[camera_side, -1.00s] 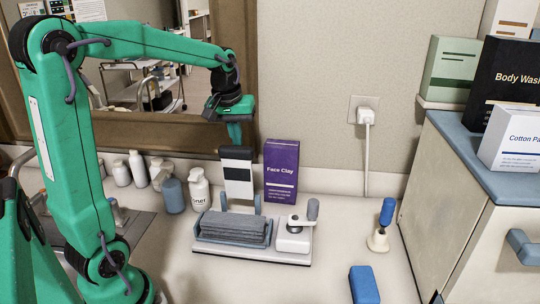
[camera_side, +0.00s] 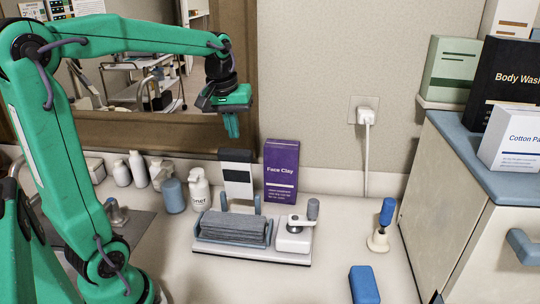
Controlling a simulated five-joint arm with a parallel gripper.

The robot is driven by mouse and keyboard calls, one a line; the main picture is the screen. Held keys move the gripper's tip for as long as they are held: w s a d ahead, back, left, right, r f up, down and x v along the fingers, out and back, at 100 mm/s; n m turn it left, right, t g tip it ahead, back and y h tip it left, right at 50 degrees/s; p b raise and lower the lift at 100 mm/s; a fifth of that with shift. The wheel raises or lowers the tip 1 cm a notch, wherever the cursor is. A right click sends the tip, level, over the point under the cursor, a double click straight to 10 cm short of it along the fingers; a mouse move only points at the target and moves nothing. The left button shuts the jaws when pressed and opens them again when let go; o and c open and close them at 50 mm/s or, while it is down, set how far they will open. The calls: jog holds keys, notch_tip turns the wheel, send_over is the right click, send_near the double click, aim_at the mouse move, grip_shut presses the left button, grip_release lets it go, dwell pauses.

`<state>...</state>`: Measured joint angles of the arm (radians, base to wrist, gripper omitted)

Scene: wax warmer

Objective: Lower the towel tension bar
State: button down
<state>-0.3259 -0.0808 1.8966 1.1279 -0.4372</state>
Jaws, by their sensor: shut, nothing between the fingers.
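A low white unit (camera_side: 290,259) stands on the counter, with grey folded towels (camera_side: 232,230) in a blue-sided cradle (camera_side: 268,235). A white upright panel (camera_side: 238,189) with a dark band stands behind the towels, between short blue posts. A white block with a lever (camera_side: 294,237) sits at the unit's right end. I cannot tell for certain which part is the towel tension bar. My gripper (camera_side: 232,128) is shut and empty, pointing down in the air above the panel in the picture, apart from it.
A purple Face Clay box (camera_side: 281,172) stands behind the unit. White bottles and a blue-grey jar (camera_side: 173,196) stand to the left. A blue-handled tool (camera_side: 383,225) and a blue block (camera_side: 364,285) are to the right. A cabinet (camera_side: 450,230) bounds the right side.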

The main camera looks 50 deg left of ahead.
notch_tip(320, 180, up, 5)
jog(key=s+d, duration=0.2)
jog(key=shift+r, duration=0.2)
jog(key=w+a+r+g+h, duration=0.1)
jog(key=w+a+g, duration=0.1)
jog(key=w+a, duration=0.2)
jog(key=shift+w+g, duration=0.4)
jog(key=shift+w, duration=0.1)
jog(key=shift+d+f, duration=0.1)
notch_tip(320, 180, down, 10)
jog(key=shift+s+d, duration=0.25)
jog(key=shift+s, duration=0.05)
dwell(0.6)
jog(key=shift+s+d, duration=0.1)
dwell(0.4)
